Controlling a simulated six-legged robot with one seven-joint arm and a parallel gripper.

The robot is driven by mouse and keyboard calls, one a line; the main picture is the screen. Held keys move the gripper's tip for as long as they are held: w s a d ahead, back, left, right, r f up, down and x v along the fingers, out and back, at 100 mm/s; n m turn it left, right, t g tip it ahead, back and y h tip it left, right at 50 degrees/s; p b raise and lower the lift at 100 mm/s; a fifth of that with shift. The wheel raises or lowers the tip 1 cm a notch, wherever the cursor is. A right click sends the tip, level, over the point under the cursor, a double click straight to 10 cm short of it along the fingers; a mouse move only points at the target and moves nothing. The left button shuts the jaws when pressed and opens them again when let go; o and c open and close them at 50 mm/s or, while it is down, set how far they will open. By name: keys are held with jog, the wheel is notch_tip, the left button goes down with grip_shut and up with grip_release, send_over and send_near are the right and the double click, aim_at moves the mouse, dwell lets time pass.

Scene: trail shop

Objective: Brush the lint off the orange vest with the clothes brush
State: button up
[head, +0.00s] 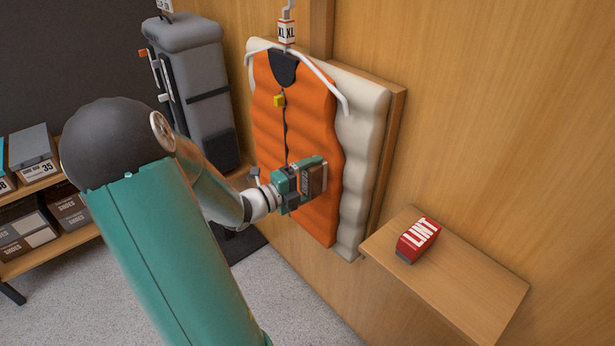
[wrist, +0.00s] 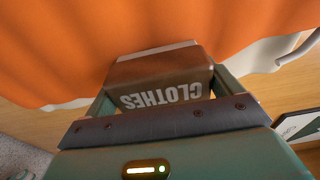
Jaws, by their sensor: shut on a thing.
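The orange vest (head: 305,130) hangs on a white hanger against a cream padded panel on the wooden wall. My gripper (head: 303,184) is shut on the brown clothes brush (head: 316,180), in front of the vest's lower half. In the wrist view the brush (wrist: 160,85), lettered CLOTHES, sits between my fingers with its far side close to the orange cloth (wrist: 150,35). I cannot tell whether it touches. No lint can be made out on the vest.
A wooden shelf (head: 460,283) juts from the wall at the lower right, with a red box lettered LINT (head: 418,240) on it. A grey backpack (head: 190,90) stands behind the vest at left. Shoe boxes (head: 30,220) fill a rack at far left.

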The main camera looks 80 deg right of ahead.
jog(key=shift+s, duration=0.2)
jog(key=shift+s+a+v, duration=0.1)
jog(key=shift+v, duration=1.4)
jog(key=shift+s+a+v, duration=0.1)
jog(key=shift+a+v, duration=0.05)
jog(key=shift+v, duration=1.4)
jog(key=shift+w, duration=0.1)
jog(key=shift+v, duration=1.35)
jog(key=shift+a, duration=0.15)
